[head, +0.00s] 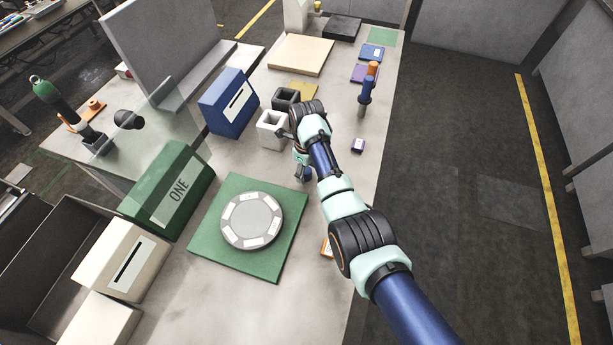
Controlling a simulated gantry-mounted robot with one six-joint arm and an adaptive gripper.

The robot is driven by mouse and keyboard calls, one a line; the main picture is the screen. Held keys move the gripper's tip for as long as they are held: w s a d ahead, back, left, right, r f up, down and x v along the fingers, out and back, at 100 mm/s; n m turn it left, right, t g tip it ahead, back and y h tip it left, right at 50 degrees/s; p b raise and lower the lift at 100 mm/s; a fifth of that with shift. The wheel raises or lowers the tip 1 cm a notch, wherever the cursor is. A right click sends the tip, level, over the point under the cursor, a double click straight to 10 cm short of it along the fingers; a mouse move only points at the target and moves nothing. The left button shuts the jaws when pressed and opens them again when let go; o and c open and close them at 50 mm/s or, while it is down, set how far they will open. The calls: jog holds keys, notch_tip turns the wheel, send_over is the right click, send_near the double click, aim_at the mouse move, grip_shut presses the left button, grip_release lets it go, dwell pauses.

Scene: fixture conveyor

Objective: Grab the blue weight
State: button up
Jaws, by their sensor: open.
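My gripper (301,168) is over the middle of the table, to the right of the white square holder, pointing down, with its jaws open. A small dark blue object (307,174), perhaps the blue weight, shows right at the fingertips. The gripper and arm partly hide it, so I cannot tell whether the fingers touch it or stand around it.
A white open holder (272,129) and a dark one (286,98) stand close left of the gripper. A green mat (208,242) bears a round grey disc (251,221). A blue box (222,110) stands left.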

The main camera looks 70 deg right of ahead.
aim_at(307, 170)
jog(key=shift+f, duration=0.75)
grip_shut()
jog(key=shift+r, duration=0.15)
notch_tip(307, 170, up, 20)
jog(key=p, duration=0.8)
